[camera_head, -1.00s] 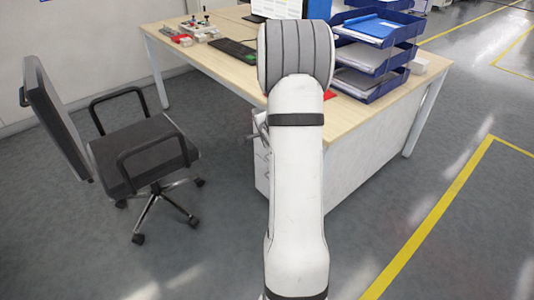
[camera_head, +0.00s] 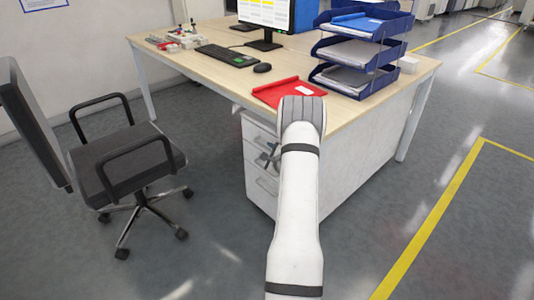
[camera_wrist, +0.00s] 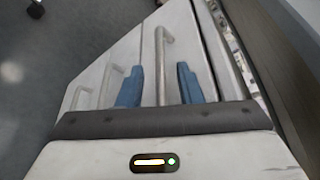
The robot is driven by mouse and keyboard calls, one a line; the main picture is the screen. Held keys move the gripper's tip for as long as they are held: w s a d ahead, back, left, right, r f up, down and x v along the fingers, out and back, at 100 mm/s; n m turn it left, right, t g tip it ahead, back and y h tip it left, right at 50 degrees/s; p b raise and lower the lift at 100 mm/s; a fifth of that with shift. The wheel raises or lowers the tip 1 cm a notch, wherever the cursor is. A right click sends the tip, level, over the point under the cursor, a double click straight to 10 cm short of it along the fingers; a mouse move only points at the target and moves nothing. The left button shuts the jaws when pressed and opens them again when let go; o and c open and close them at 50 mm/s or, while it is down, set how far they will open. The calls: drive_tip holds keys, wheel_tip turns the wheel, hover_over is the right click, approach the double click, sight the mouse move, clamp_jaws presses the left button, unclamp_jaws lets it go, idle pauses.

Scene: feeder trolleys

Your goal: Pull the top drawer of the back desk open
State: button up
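The back desk (camera_head: 200,72) has a wood top. A white drawer cabinet (camera_head: 256,150) stands under it. In the wrist view the cabinet front appears turned sideways, with the top drawer (camera_wrist: 184,35) at the right and its pale bar handle (camera_wrist: 162,50) upright. My gripper (camera_wrist: 158,86) has its two blue fingers apart, one on each side of this handle, with gaps visible. In the head view my gripper (camera_head: 271,157) is small and partly hidden by my arm, close to the drawer front. A narrow strip with small items shows beside the top drawer's front edge.
A black office chair (camera_head: 125,165) stands left of the cabinet. On the desk are a red folder (camera_head: 288,92), a keyboard (camera_head: 227,56), a monitor (camera_head: 265,15) and blue paper trays (camera_head: 350,82). Lower drawer handles (camera_wrist: 109,84) show in the wrist view. Floor between chair and cabinet is clear.

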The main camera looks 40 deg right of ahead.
drive_tip(key=shift+w+d+f, duration=0.15)
drive_tip(key=shift+w, duration=0.45)
clamp_jaws()
